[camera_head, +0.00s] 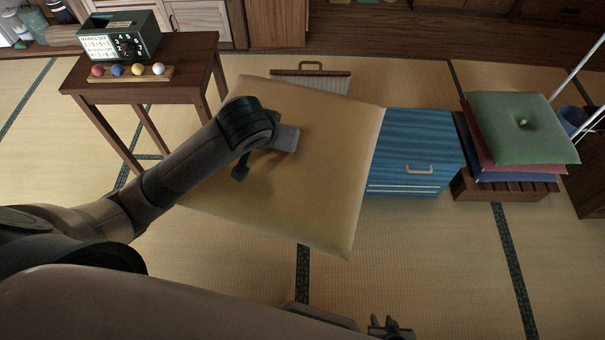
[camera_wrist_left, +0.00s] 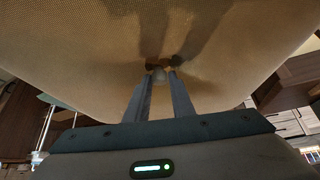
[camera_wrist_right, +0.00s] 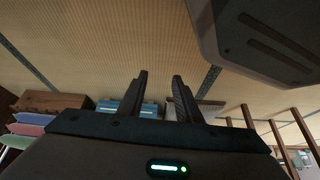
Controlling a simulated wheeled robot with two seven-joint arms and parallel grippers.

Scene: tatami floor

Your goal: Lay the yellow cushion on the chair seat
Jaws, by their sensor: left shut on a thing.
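The yellow cushion (camera_head: 330,150) is a large, flat tan-yellow square, held up in the middle of the head view. My left gripper (camera_wrist_left: 160,73) is shut on the small knob at the cushion's middle, as the left wrist view shows. The cushion's face (camera_wrist_left: 90,50) fills the top of that view. A wooden rail with a handle over a pale ribbed panel (camera_head: 318,84) shows behind the cushion's far edge. I cannot tell whether it is part of the chair; no chair seat shows clearly. My right gripper (camera_wrist_right: 160,78) is open and empty, low at the head view's bottom edge (camera_head: 388,328).
A blue chest with a handle (camera_head: 420,150) stands right of the cushion. Further right, a green cushion (camera_head: 510,130) tops a stack on a slatted wooden stand (camera_head: 510,190). A wooden table (camera_head: 180,62) with a dark box and several balls stands at left. Front tatami is clear.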

